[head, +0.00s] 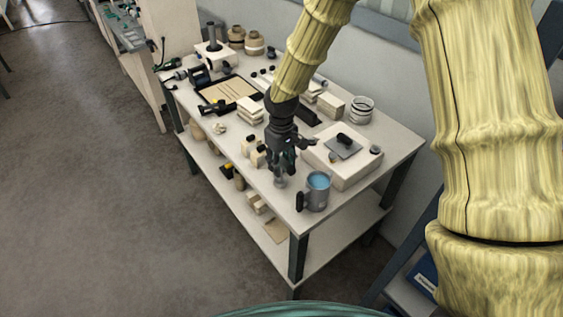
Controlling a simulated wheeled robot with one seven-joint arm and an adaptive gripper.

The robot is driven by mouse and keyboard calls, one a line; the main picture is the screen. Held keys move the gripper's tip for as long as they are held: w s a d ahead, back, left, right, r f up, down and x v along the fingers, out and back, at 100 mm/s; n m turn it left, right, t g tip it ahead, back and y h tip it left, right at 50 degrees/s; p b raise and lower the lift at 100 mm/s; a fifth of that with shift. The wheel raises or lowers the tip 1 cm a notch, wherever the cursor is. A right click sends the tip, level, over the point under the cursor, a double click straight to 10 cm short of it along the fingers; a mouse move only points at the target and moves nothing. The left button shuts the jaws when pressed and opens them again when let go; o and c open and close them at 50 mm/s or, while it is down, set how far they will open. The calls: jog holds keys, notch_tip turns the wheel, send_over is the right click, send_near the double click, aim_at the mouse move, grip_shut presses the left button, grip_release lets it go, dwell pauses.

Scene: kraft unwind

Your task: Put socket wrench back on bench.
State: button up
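The bench (345,205) is a light-topped table with dark legs and a lower shelf. My gripper (281,172) points down low over its front part, left of a grey mug with blue inside (317,190). A small greyish thing (280,182) shows just under the fingertips. I cannot tell what it is, or whether the fingers hold it or only stand over it. The finger opening is too small and dark to read. I cannot make out a socket wrench for sure; the gripper may hide part of it.
A pale box with a grey plate on top (345,160) stands right of my gripper. Small pale blocks (252,150) stand close on its left. A dark-rimmed tray (228,90) and several tools lie farther back. Bare top shows along the front right edge.

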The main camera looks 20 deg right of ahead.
jog(key=shift+r, duration=0.2)
notch_tip(320, 180, up, 12)
jog(key=b, duration=0.3)
jog(key=shift+b, duration=0.4)
